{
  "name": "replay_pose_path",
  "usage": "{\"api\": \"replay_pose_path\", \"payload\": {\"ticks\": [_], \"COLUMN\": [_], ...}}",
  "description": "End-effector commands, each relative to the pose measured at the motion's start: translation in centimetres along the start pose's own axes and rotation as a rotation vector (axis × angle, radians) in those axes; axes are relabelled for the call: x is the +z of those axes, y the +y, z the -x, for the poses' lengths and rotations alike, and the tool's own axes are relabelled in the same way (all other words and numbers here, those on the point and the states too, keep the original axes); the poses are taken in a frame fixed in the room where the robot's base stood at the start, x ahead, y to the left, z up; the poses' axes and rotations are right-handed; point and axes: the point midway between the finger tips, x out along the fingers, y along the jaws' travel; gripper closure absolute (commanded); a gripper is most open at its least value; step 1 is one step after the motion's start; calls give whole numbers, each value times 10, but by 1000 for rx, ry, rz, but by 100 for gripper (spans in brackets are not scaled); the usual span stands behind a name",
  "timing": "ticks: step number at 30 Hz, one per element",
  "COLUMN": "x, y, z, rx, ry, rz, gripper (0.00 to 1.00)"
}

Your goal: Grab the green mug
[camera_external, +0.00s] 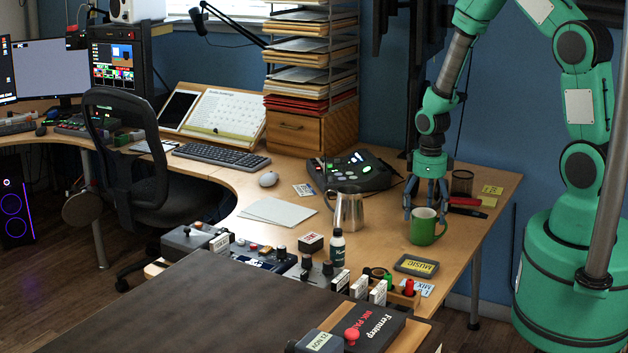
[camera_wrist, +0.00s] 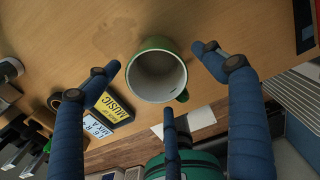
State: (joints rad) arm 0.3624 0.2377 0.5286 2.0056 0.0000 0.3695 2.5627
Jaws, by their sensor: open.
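The green mug (camera_external: 424,228) stands upright on the wooden desk near its right end, with its handle to the right. In the wrist view the mug (camera_wrist: 158,76) shows from above, with a pale, empty inside and its handle at the lower right. My gripper (camera_external: 426,200) is just above and behind the mug in the external view. In the wrist view its blue fingers (camera_wrist: 163,88) are spread wide around the mug's outline, two at the sides and one below. The gripper is open and holds nothing. I cannot tell whether any finger touches the mug.
A metal pitcher (camera_external: 347,212) stands left of the mug. A black mesh cup (camera_external: 461,183) and a red-and-black item (camera_external: 466,204) lie behind to the right. A MUSIC label box (camera_external: 416,266) and small bottles are in front. Bare desk (camera_external: 385,232) lies between pitcher and mug.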

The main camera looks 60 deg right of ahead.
Motion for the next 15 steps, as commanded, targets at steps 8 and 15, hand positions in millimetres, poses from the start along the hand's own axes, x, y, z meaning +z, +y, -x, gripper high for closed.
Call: {"api": "replay_pose_path", "payload": {"ticks": [8,15], "x": [0,0], "y": [0,0], "z": [-14,-14], "rx": [0,0], "ry": [0,0], "rz": [0,0], "gripper": [17,17]}}
